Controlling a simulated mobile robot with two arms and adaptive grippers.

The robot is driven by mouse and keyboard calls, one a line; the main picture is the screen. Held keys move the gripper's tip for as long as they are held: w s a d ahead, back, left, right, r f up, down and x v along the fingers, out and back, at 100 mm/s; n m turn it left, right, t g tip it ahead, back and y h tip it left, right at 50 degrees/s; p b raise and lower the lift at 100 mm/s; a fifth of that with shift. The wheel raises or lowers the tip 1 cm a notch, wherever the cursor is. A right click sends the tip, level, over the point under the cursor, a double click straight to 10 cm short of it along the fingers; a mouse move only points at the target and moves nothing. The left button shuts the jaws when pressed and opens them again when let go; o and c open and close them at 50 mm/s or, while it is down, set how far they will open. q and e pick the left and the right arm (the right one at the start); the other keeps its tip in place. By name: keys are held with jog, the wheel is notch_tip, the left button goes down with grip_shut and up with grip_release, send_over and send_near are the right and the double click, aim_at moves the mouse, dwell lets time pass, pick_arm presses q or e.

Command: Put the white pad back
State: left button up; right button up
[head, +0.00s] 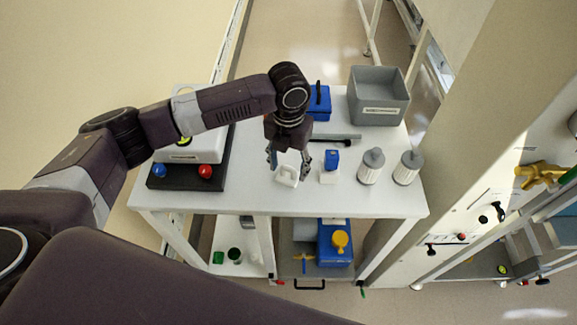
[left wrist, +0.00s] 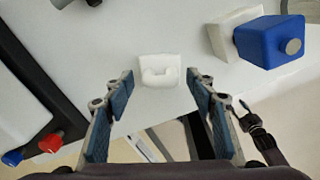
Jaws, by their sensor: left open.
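The white pad (head: 287,177) appears to be the small white piece with a raised loop, lying on the white table near its front edge. It also shows in the left wrist view (left wrist: 159,74), apart from the fingers and with clear table around it. My left gripper (head: 289,166) is open and empty above it, pointing down. In the left wrist view its two blue-padded fingers (left wrist: 160,84) stand on either side of the pad. A blue block (head: 332,159) stands on or against another white base (head: 328,178) to the right. My right gripper is not in view.
Two grey-white canisters (head: 371,166) stand right of the blue block. A grey bin (head: 378,97) and a blue box (head: 319,103) stand behind. A white device on a black base (head: 188,177) with blue and red knobs is at left. A dark bar lies behind the pad.

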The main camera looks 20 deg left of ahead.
aim_at(289, 166)
pick_arm(q)
notch_tip(289, 166, up, 12)
jog(key=b, duration=0.3)
jog(key=shift+f, duration=0.2)
dwell(0.3)
